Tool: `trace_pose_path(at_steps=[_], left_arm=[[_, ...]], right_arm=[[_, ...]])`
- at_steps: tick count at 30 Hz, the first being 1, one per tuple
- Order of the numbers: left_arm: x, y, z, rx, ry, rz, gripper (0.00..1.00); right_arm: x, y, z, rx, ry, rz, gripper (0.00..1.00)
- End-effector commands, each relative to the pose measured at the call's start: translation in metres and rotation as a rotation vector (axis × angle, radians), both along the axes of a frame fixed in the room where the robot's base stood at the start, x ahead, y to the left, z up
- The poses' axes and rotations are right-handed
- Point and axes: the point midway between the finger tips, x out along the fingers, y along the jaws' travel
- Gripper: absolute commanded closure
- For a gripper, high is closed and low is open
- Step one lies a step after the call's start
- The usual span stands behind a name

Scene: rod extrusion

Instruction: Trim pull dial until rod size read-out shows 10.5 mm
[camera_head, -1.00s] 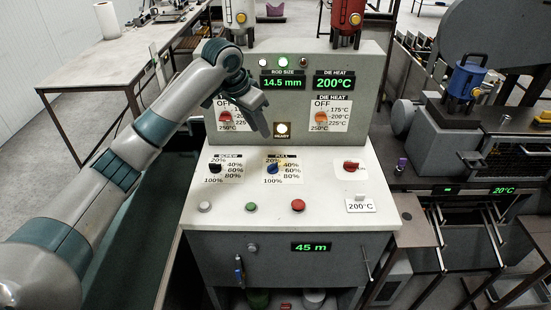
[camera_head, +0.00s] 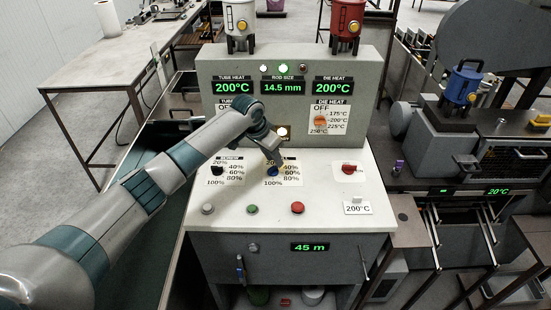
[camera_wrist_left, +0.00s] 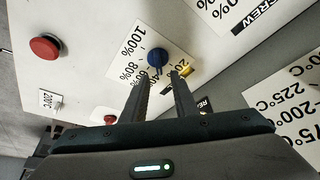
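The rod size read-out (camera_head: 283,88) shows 14.5 mm in green. The blue pull dial (camera_head: 272,171) sits on the sloping white panel, in the middle of a label with percent marks; my left gripper partly hides the label in the head view. The dial also shows in the left wrist view (camera_wrist_left: 156,60), just beyond the fingertips. My left gripper (camera_head: 277,161) is above the dial. In the left wrist view its two fingers (camera_wrist_left: 160,80) are apart with nothing between them. Whether they touch the dial I cannot tell. My right gripper is not in view.
The black screw dial (camera_head: 216,170) is left of the pull dial, and a red knob (camera_head: 349,168) is to the right. Grey, green (camera_head: 252,209) and red (camera_head: 297,208) buttons line the panel's front. Tube heat (camera_head: 232,88) and die heat (camera_head: 333,88) both read 200°C.

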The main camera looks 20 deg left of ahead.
Motion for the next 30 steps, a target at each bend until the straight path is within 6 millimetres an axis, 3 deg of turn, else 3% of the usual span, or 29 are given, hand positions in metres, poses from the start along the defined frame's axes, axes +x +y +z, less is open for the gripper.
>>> trace_pose_path(at_steps=[9, 19, 23, 30], left_arm=[[0.009, -0.005, -0.025, 0.0, 0.001, 0.001, 0.73], [0.01, -0.005, -0.027, 0.001, 0.0, 0.0, 0.73], [0.01, -0.005, -0.027, 0.001, 0.0, 0.0, 1.0], [0.01, -0.005, -0.027, 0.001, 0.0, -0.002, 1.0]], right_arm=[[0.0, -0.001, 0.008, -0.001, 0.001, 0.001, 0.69], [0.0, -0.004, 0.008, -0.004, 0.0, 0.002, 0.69], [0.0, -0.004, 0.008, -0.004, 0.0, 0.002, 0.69], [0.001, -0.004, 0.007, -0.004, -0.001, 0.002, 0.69]])
